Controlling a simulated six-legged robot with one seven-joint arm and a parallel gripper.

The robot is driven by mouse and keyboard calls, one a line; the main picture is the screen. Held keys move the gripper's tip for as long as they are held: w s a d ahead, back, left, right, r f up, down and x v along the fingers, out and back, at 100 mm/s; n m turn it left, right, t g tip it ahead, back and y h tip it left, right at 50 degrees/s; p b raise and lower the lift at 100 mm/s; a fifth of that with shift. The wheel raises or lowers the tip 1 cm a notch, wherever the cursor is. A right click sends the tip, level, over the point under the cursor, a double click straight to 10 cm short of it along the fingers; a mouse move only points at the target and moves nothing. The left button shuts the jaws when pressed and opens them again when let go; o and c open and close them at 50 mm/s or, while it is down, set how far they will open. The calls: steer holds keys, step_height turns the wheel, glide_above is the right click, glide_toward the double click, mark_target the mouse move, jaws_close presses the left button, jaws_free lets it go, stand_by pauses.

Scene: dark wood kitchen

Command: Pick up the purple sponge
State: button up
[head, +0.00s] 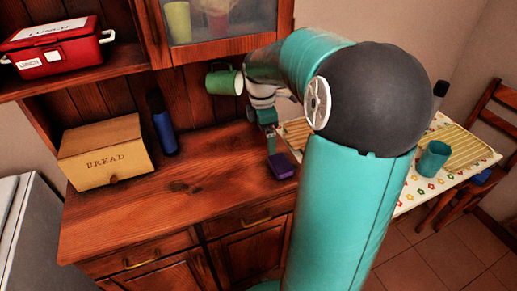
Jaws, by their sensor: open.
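The purple sponge (282,166) lies on the wooden countertop, near its right end and just left of my arm. Whether the finger touches the sponge I cannot tell. The gripper is open; the other finger is largely hidden by my arm.
A bread box (105,152) and a blue bottle (162,124) stand at the counter's back left. A green mug (224,80) hangs beneath the cabinet beside my arm. A flowered table (405,200) with a teal cup (433,158) is at right. The counter's middle is clear.

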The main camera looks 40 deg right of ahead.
steer(key=n+y, duration=0.1)
steer(key=n, duration=0.1)
glide_above(281, 163)
steer(key=f, duration=0.1)
step_height(281, 163, down, 14)
steer(key=shift+w+f, duration=0.1)
steer(key=shift+f, duration=0.05)
steer(key=shift+c, duration=0.2)
steer(key=c, duration=0.9)
